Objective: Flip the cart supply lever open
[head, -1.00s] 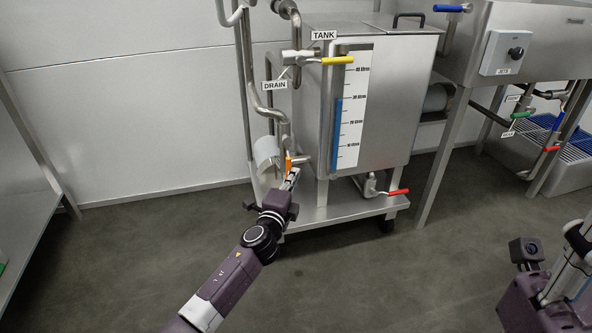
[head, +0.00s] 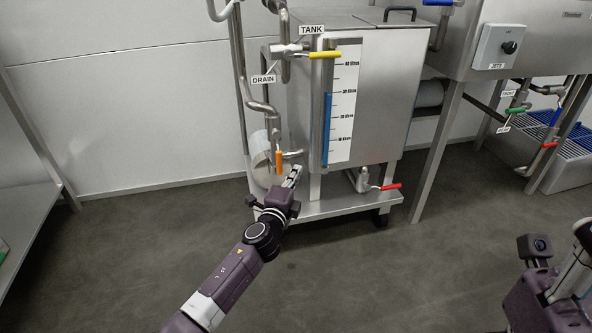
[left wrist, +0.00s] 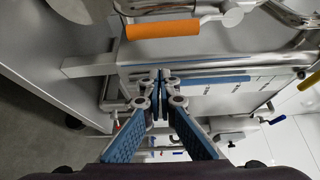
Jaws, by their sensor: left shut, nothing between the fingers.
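The steel cart tank (head: 388,100) stands ahead of me. A lever with an orange handle (head: 279,161) hangs straight down from the pipework at its left side. No label marks this lever as the supply. In the left wrist view the orange handle (left wrist: 163,29) lies across the top, beyond my fingertips. My left gripper (head: 294,173) is shut and empty, just right of the handle's lower end in the head view. It also shows shut in the left wrist view (left wrist: 161,76), apart from the handle. My right gripper does not show, only part of that arm.
A yellow lever (head: 325,55) sits near the TANK (head: 312,30) and DRAIN (head: 263,79) labels. A red lever (head: 391,187) is low on the cart. A steel bench (head: 30,190) stands left. Open floor lies in front of the cart.

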